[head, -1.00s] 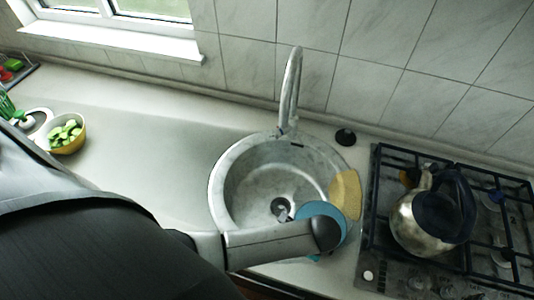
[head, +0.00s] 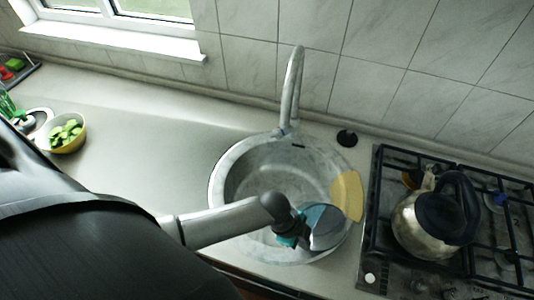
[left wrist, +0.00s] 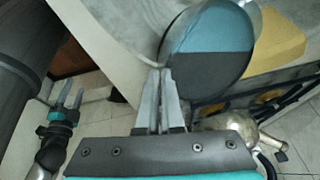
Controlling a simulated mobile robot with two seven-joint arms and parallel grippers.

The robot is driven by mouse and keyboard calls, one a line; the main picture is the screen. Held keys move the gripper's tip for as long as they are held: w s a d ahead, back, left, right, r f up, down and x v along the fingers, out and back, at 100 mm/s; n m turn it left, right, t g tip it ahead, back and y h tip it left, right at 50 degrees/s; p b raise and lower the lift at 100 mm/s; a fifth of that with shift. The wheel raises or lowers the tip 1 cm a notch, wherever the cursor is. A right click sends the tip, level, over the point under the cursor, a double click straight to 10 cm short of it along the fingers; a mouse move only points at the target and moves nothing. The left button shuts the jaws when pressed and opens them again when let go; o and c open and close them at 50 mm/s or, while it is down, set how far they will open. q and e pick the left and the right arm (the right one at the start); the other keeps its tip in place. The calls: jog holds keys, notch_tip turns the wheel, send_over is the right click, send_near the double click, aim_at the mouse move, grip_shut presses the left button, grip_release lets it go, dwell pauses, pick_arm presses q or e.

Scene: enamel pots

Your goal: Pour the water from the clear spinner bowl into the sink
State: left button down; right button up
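The clear spinner bowl (head: 328,228) is over the front right part of the sink (head: 217,190). It is tilted, with a blue tint on part of it. My left gripper (head: 296,236) is at the bowl's left side. In the left wrist view the fingers of my left gripper (left wrist: 163,82) are close together on the edge of the bowl (left wrist: 208,40), which shows blue above and dark below. I cannot tell how much water is in it. My right gripper (left wrist: 68,98) shows in the left wrist view, low over the floor, with its fingers apart and empty.
The faucet (head: 291,90) stands behind the sink. A yellow item (head: 347,196) lies on the sink's right rim. A kettle (head: 425,222) stands on the gas hob to the right. A yellow bowl of green slices (head: 68,140) is at the left. The counter between is clear.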

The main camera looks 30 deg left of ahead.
pick_arm(q)
jog(key=shift+w+a+f+h+b, duration=0.1)
jog(key=shift+a+h+b, duration=0.5)
jog(key=shift+b, duration=0.5)
jog(key=shift+f+h+b, duration=0.1)
jog(key=shift+h+b, duration=0.2)
jog(key=shift+b, duration=0.05)
jog(key=shift+a+b, duration=0.3)
jog(key=shift+a+f+h+b, duration=0.35)
jog(key=shift+h+b, duration=0.05)
jog(key=shift+b, duration=0.6)
jog(key=shift+a+r+h+b, duration=0.15)
jog(key=shift+h+b, duration=0.25)
jog(key=shift+b, duration=0.3)
jog(key=shift+a+b, duration=0.1)
jog(key=shift+b, duration=0.2)
jog(key=shift+a+h+b, duration=0.1)
jog(key=shift+h+b, duration=0.25)
jog(key=shift+h, duration=0.05)
jog(key=shift+a+b, duration=0.1)
jog(key=shift+b, duration=0.25)
